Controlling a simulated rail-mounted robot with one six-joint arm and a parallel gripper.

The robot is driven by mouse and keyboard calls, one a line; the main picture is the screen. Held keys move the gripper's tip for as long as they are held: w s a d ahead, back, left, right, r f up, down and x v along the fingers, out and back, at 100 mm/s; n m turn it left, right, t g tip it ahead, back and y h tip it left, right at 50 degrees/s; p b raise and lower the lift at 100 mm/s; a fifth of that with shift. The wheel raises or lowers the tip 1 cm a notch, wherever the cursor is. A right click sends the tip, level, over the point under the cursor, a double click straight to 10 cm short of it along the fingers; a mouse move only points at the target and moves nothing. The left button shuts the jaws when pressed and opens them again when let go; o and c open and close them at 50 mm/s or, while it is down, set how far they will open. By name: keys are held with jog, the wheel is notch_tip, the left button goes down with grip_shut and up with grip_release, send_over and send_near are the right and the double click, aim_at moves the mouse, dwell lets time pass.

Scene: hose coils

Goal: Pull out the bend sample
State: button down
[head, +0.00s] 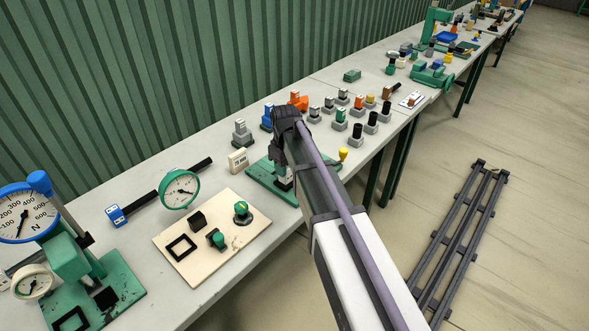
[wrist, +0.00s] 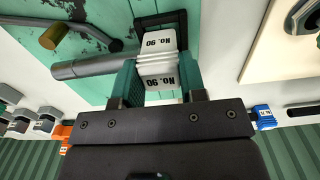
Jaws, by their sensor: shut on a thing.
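My gripper (wrist: 158,78) is shut on a white block marked "No. 90" (wrist: 160,45), with a teal finger on each side of it. The mark shows twice, on two faces. A black square frame (wrist: 181,22) on the green base plate (wrist: 115,10) stands just behind the block; I cannot tell whether the block touches it. A grey bar (wrist: 85,67) runs beside the block to the left. I cannot tell which part is the bend sample. In the head view my gripper (head: 284,178) is low over the green plate (head: 262,180), and my arm hides part of it.
A beige board (head: 208,262) with a black square outline and green knobs lies to the left. A round green gauge (head: 180,189) and a white timer (head: 238,160) are near. Several small grey-based pieces (head: 340,125) stand to the right. The bench's front edge is close.

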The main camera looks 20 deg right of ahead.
jog(key=shift+w+d+r+p, duration=0.15)
jog(key=shift+d+r+p, duration=0.15)
jog(key=shift+r+p, duration=0.3)
jog(key=shift+r, duration=0.2)
jog(key=shift+a, duration=0.1)
notch_tip(320, 180, up, 6)
jog(key=p, duration=0.6)
jog(key=shift+a+r+p, duration=0.1)
jog(key=shift+r+p, duration=0.15)
jog(key=shift+p, duration=0.05)
jog(key=shift+f, duration=0.15)
